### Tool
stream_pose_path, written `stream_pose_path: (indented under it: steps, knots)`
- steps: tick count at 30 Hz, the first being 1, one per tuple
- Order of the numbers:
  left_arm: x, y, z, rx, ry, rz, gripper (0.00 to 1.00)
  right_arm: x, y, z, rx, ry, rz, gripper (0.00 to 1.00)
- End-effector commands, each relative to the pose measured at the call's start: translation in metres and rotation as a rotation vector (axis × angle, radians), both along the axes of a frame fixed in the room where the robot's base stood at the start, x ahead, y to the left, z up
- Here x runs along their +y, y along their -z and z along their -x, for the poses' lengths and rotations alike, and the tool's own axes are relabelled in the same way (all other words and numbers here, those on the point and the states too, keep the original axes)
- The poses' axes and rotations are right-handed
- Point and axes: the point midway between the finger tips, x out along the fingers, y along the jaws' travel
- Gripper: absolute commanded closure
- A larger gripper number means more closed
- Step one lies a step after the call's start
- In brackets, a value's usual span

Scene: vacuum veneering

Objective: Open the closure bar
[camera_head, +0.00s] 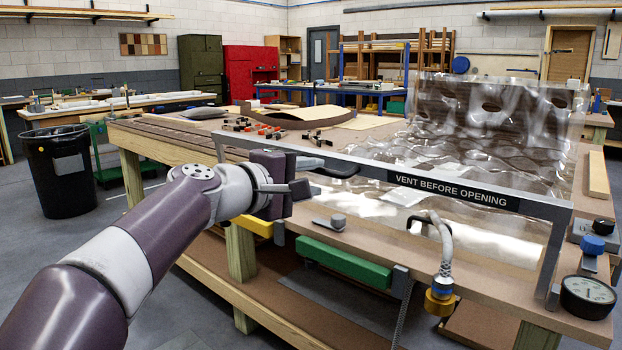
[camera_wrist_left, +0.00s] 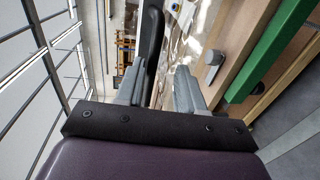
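The grey closure bar (camera_head: 350,168) spans the front of the bench with a black label reading "VENT BEFORE OPENING". It stands above the bench top, with a side arm running down to the bench at the right. Its black handle (camera_head: 337,170) is at the bar's left part, beside my left gripper (camera_head: 298,190). In the left wrist view the handle (camera_wrist_left: 152,45) runs in between the fingers of the left gripper (camera_wrist_left: 158,88), nearer the left finger, with a gap on the right. The fingers are apart. Whether they touch the handle is unclear. My right gripper is not in view.
Clear, wrinkled film (camera_head: 500,120) stands and lies behind the bar. A hose with a brass fitting (camera_head: 440,298) hangs at the front edge. A gauge (camera_head: 587,296) and blue knob (camera_head: 592,244) sit at the right. A green block (camera_head: 345,262) runs along the front.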

Motion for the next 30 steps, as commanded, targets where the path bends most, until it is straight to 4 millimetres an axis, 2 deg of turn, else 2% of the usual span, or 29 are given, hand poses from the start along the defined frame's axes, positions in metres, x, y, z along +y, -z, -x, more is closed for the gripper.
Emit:
stream_pose_path:
  steps: [9,15,20,27,29,30]
  knots:
    - [0.048,-0.011,0.06,-0.002,-0.005,-0.001,0.62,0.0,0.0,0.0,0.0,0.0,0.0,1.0]
    - [0.069,-0.012,0.087,0.002,-0.002,-0.001,0.62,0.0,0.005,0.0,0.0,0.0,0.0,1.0]
    - [0.072,-0.014,0.093,0.002,0.001,0.0,0.62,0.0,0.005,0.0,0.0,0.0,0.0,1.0]
    - [0.073,-0.014,0.091,-0.008,-0.005,-0.014,0.62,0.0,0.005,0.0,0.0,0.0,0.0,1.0]
    - [0.081,-0.003,0.087,-0.009,-0.036,-0.081,0.62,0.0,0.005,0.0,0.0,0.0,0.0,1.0]
    - [0.087,0.015,0.084,0.01,-0.058,-0.143,0.62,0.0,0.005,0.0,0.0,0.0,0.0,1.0]
